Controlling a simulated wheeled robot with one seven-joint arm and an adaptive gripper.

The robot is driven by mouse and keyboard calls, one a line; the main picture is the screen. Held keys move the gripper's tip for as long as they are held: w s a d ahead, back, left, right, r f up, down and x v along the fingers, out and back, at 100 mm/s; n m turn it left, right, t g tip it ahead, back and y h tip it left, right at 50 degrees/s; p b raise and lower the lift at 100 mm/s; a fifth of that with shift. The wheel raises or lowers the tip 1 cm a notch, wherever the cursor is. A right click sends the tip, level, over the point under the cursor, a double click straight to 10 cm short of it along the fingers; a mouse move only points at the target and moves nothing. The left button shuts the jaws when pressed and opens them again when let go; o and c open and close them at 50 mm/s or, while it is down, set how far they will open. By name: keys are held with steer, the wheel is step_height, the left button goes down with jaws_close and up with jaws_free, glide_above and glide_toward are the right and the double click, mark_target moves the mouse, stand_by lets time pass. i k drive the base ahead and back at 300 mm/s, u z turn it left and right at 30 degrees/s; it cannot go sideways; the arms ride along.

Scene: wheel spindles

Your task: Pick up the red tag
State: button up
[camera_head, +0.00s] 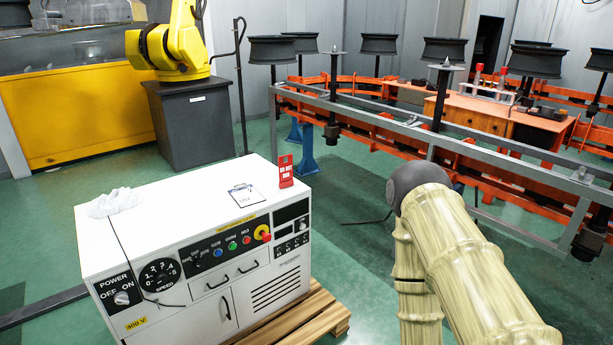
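The red tag (286,171) stands upright on the right end of the white control cabinet's top. It is red with a pale lettered area whose text is too small to read. My arm (450,245), in a cream ribbed cover with a dark rounded joint, is at the lower right, to the right of the cabinet and apart from the tag. My gripper is not visible in this view.
The white control cabinet (190,197) stands on a wooden pallet (318,315). A clipboard (244,195) and a crumpled white cloth (112,203) lie on its top. A grey rail frame (480,152) with wheels on spindles runs behind my arm. A yellow robot (178,45) stands at the back left.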

mark_target(285, 170)
steer(key=u, duration=0.65)
steer(key=i, duration=1.6)
steer(key=z, duration=0.65)
